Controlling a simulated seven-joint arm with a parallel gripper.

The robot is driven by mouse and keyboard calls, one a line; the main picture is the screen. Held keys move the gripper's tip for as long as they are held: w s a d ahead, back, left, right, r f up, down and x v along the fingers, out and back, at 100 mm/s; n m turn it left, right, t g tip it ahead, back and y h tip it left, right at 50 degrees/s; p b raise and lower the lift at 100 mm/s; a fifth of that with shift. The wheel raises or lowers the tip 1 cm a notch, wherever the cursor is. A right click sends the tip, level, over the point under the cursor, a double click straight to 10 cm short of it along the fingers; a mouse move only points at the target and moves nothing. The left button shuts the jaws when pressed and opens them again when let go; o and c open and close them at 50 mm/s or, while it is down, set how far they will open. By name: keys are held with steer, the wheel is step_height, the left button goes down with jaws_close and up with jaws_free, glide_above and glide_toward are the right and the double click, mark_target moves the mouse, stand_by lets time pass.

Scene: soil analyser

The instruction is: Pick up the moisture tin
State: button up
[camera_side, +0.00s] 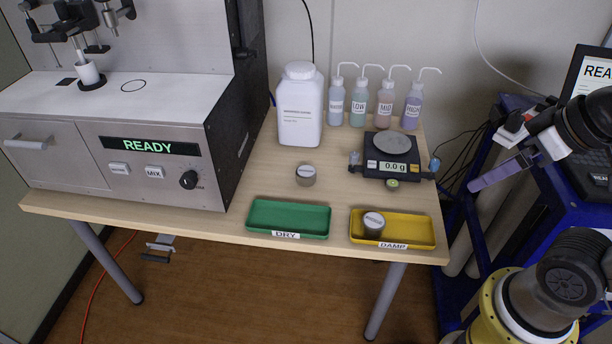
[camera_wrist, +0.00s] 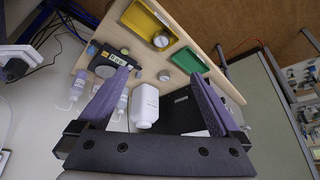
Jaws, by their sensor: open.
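Two small round grey tins with pale lids are in view; I cannot read their labels surely. One tin (camera_side: 373,224) stands upright in the yellow DAMP tray (camera_side: 419,243), toward its left end. The other tin (camera_side: 306,175) stands upright on the bare table behind the green DRY tray (camera_side: 262,217). The wrist view shows the tray tin (camera_wrist: 160,41) and the table tin (camera_wrist: 164,76). My gripper (camera_side: 474,186) is off the table's right side, apart from both tins. In the wrist view its purple fingers are spread wide, with nothing held between them (camera_wrist: 162,88).
A black scale (camera_side: 392,156) reading 0.0 g stands behind the yellow tray. A large white bottle (camera_side: 300,110) and several wash bottles (camera_side: 358,102) line the back. The analyser (camera_side: 130,120) with a READY display fills the left. The table around the lone tin is clear.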

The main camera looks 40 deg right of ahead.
steer(key=w+a+r+m+y, duration=0.1)
steer(key=w+r+m, duration=0.45)
steer(key=w, duration=0.35)
steer(key=w+a+r+m+y, duration=0.1)
steer(key=w+a+r+m, duration=0.1)
steer(key=w+r+m, duration=0.6)
steer(key=m+g+y, duration=0.2)
steer(key=m+g, duration=0.2)
steer(key=m, duration=0.3)
glide_above(307, 171)
steer(key=s+d, duration=0.1)
steer(key=d, duration=0.1)
step_height(307, 171, down, 40)
steer(key=shift+s+f, duration=0.15)
steer(key=shift+w+x, duration=0.1)
steer(key=shift+x, duration=1.4)
steer(key=shift+w+x, duration=0.15)
steer(key=shift+x, duration=1.35)
steer(key=c, duration=1.4)
